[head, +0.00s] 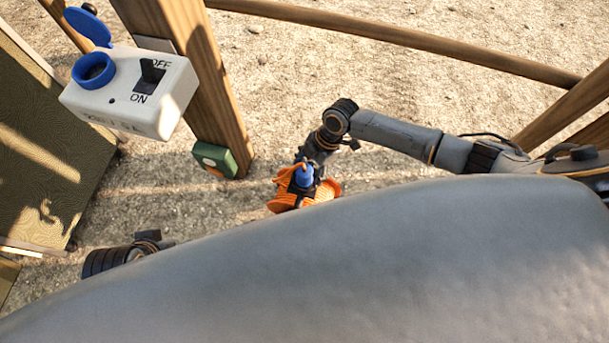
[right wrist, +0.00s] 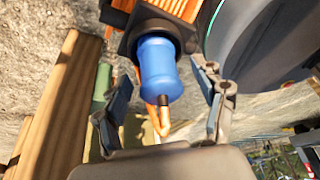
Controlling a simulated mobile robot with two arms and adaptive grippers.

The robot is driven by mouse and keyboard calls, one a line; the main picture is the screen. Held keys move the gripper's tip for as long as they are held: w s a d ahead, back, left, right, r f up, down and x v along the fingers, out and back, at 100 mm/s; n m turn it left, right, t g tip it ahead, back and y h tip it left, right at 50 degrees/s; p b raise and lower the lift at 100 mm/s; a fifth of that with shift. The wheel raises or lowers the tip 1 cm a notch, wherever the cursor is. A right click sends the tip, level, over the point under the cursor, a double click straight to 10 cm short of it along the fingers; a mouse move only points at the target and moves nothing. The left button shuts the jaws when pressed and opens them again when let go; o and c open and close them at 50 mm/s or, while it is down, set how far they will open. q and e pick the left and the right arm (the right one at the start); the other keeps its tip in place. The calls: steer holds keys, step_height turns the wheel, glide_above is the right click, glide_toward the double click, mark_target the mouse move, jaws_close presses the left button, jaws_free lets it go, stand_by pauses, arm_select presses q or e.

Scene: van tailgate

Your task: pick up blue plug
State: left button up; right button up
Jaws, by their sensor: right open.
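The blue plug (head: 304,176) sits at an orange reel or holder (head: 327,192) in the middle of the head view. In the right wrist view the plug (right wrist: 157,68) is large, in a dark mount with orange parts behind it. My right gripper (right wrist: 167,82) is open, with one finger on each side of the plug. Gaps show between fingers and plug, so it does not grip it. In the head view this gripper is small and overlaps the plug. Part of my left arm shows at the lower left; its gripper is not visible.
A white switch box (head: 130,90) with a blue-lidded socket and an OFF/ON switch is on a wooden post (head: 188,60). A green box (head: 222,160) is low on the post. A wooden rail (head: 400,38) runs across the back. Open sandy ground lies between.

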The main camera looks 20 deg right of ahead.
steer(key=shift+x, duration=0.95)
steer(key=shift+r, duration=0.1)
steer(key=c, duration=1.4)
